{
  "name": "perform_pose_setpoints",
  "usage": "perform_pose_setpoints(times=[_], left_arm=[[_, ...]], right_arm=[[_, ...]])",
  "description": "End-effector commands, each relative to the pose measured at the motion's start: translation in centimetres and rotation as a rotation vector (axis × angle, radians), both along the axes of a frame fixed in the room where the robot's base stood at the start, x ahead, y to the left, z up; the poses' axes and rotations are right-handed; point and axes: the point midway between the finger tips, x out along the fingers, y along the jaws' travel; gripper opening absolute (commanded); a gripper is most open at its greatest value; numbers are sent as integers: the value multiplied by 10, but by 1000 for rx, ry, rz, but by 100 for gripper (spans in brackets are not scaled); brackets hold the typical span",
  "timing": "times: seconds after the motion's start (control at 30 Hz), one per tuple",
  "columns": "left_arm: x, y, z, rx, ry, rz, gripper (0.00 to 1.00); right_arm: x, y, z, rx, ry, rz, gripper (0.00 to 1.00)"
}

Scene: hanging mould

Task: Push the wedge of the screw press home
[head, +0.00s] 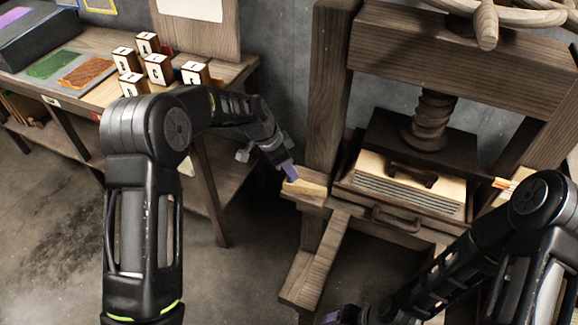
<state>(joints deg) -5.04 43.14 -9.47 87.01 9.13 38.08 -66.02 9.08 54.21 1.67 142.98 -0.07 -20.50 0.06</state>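The wooden screw press (327,95) stands at the right, with its thick screw (432,118) above a dark pressing board. A pale wooden piece, which looks like the wedge (306,187), sits low at the press's left upright, its end sticking out to the left. My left gripper (290,171) is just above and at this end; its purple fingertips look closed together, with nothing seen between them. Whether they touch the wedge is unclear. My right gripper (332,317) is at the bottom edge, mostly cut off and hidden by its arm.
A stack of sheets (412,190) lies under the pressing board, above a drawer-like front with a handle (397,219). A wooden beam (312,265) juts forward from the press. At the left, a table (232,72) holds several lettered blocks (158,70) and coloured plates. Floor between is clear.

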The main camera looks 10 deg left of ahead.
Motion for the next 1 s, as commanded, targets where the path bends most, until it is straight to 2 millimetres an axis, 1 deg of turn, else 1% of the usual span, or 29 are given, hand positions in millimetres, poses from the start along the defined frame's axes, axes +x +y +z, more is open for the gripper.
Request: perform_pose_setpoints(times=[0.03, 0.07, 0.4, 1.0], left_arm=[[0, 0, 0, 0, 0, 0, 31], [0, 0, 0, 0, 0, 0, 28], [0, 0, 0, 1, -1, 0, 0], [0, 0, 1, 0, -2, 1, 0]], right_arm=[[0, 0, 0, 0, 0, 0, 71], [0, 0, 0, 0, 0, 0, 71], [0, 0, 0, 0, 0, 0, 71], [0, 0, 0, 0, 0, 0, 71]])
